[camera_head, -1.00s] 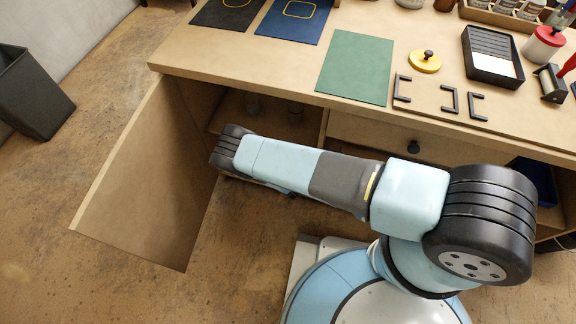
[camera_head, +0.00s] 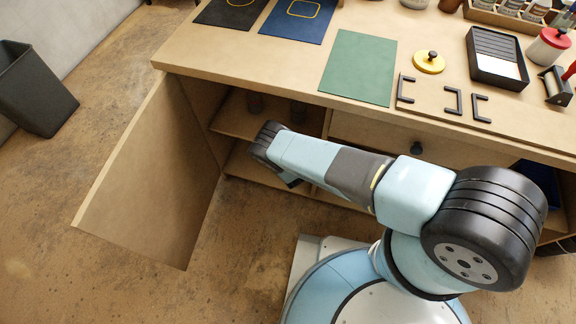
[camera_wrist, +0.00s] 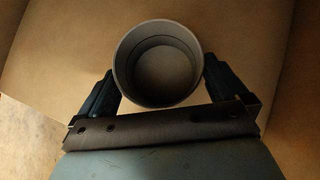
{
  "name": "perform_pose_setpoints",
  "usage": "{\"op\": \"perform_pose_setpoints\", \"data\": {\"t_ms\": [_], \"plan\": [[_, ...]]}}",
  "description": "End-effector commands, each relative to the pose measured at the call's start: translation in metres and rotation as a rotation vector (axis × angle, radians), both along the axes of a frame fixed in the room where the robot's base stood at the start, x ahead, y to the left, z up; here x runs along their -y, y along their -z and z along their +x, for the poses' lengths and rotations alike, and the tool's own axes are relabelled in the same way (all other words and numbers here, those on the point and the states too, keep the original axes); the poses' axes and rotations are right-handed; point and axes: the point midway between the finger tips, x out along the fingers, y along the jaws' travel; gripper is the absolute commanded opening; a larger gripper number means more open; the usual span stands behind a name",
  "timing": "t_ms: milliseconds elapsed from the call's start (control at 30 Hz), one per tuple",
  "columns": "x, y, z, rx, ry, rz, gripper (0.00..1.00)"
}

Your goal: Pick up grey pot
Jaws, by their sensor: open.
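The grey pot (camera_wrist: 163,78) is a round, open-topped cylinder, seen from above in the wrist view. It stands on a tan wooden surface. My gripper (camera_wrist: 159,68) is open, with one dark finger at the left of the pot and the other at the right. The right finger looks very close to the wall; I cannot tell whether either touches. In the head view the end of my arm reaches into the open cabinet, where my gripper is hidden.
The cabinet door (camera_head: 150,180) stands open at the left. The tabletop (camera_head: 210,55) overhangs the opening. A drawer front (camera_head: 375,137) lies right of it. On top are a green mat (camera_head: 358,68), a yellow lid (camera_head: 429,63) and a black tray (camera_head: 497,58). A bin (camera_head: 35,90) stands far left.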

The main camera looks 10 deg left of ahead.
Motion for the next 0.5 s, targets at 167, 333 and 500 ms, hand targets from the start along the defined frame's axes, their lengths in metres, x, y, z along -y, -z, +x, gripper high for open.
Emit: {"op": "perform_pose_setpoints", "data": {"t_ms": [167,333,500], "plan": [[-0.004,0.014,0.012,-0.001,0.001,0.002,1.00],[-0.007,0.019,0.018,0.000,0.000,0.002,1.00],[-0.007,0.020,0.018,-0.001,0.000,0.001,1.00]]}}
